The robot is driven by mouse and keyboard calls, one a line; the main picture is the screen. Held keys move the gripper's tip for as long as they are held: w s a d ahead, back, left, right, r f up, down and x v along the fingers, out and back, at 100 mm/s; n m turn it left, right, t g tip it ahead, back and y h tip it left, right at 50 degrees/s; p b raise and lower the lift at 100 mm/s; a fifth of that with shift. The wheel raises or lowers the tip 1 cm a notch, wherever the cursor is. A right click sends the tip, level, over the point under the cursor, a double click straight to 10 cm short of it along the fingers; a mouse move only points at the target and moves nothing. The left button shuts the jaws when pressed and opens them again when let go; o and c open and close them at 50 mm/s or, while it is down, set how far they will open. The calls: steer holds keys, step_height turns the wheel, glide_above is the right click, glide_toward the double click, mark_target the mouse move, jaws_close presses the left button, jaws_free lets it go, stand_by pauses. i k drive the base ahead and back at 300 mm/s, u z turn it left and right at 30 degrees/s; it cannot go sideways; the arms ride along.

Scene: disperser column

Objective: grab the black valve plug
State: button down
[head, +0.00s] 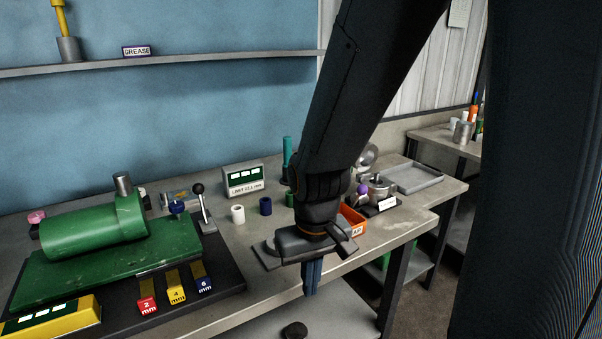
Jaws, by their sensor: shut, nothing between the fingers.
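A small dark, rounded piece (295,330), which looks like the black valve plug, lies on the pale lower shelf below the bench at the bottom of the head view. Its exact shape is hard to tell at this size. My gripper (310,292) points down at the front edge of the bench, with its fingers together and nothing between them. In the picture it is above the dark piece and apart from it. My arm hides part of the bench behind it.
A green machine (95,228) with a black-knobbed lever (202,205) stands on the left. White (237,214) and dark blue (266,206) cylinders stand mid-bench. An orange bin (352,222) and a grey tray (414,178) are to the right. The bench's front edge is close to my gripper.

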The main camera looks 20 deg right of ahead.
mark_target(375, 179)
steer(key=z, duration=0.55)
steer(key=k, duration=0.65)
steer(key=z, duration=0.75)
steer(key=i, duration=0.65)
steer(key=u, duration=0.2)
